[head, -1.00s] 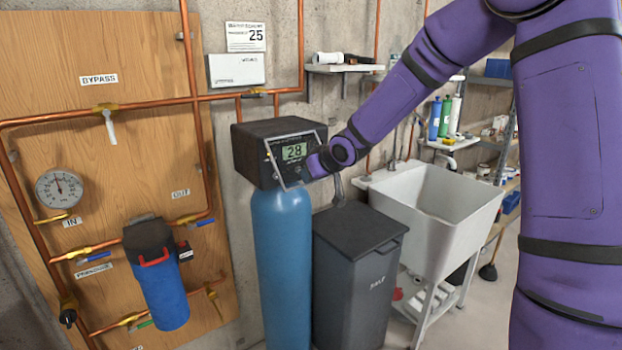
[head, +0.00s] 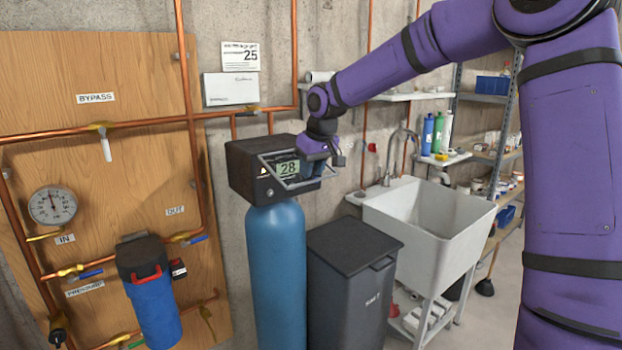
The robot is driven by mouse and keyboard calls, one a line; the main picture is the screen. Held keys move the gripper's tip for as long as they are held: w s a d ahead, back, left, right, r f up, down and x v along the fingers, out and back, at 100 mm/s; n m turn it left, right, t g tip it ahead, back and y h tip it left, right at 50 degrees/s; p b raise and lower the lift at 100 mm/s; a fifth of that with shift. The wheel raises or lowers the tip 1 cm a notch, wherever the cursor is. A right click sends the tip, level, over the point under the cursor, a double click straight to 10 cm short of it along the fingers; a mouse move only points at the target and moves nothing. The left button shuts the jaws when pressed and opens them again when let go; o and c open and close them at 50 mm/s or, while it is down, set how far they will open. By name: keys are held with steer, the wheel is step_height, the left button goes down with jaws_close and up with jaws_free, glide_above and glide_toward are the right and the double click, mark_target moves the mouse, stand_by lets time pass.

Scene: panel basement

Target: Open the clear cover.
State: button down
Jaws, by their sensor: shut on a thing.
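The clear cover (head: 284,187) is a see-through panel with a pale grey frame on the front of the black control head (head: 246,172). It stands out from the head at a tilt, in front of the lit display (head: 287,168) reading 28. The head sits on the blue tank (head: 276,265). My gripper (head: 320,172) is shut on the right side of the cover's frame. My wrist hides the right part of the head, and the exact finger contact is hard to make out.
A dark grey salt bin (head: 345,290) stands right of the tank, with a white sink (head: 430,215) beyond it. Copper pipes, a gauge (head: 53,205) and a blue filter (head: 155,305) are on the wooden panel at left. Open air lies before the head.

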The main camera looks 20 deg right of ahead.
steer(key=shift+r+g+h, duration=0.3)
steer(key=shift+r+g, duration=0.4)
steer(key=shift+r, duration=0.25)
steer(key=shift+w+r, duration=0.1)
steer(key=shift+r, duration=0.3)
steer(key=shift+w+a+r, duration=0.1)
steer(key=shift+w+r, duration=0.1)
steer(key=shift+r, duration=0.6)
steer(key=shift+w+a+r, duration=0.1)
steer(key=shift+w+r, duration=0.05)
steer(key=shift+r, duration=0.65)
steer(key=c, duration=0.9)
jaws_free()
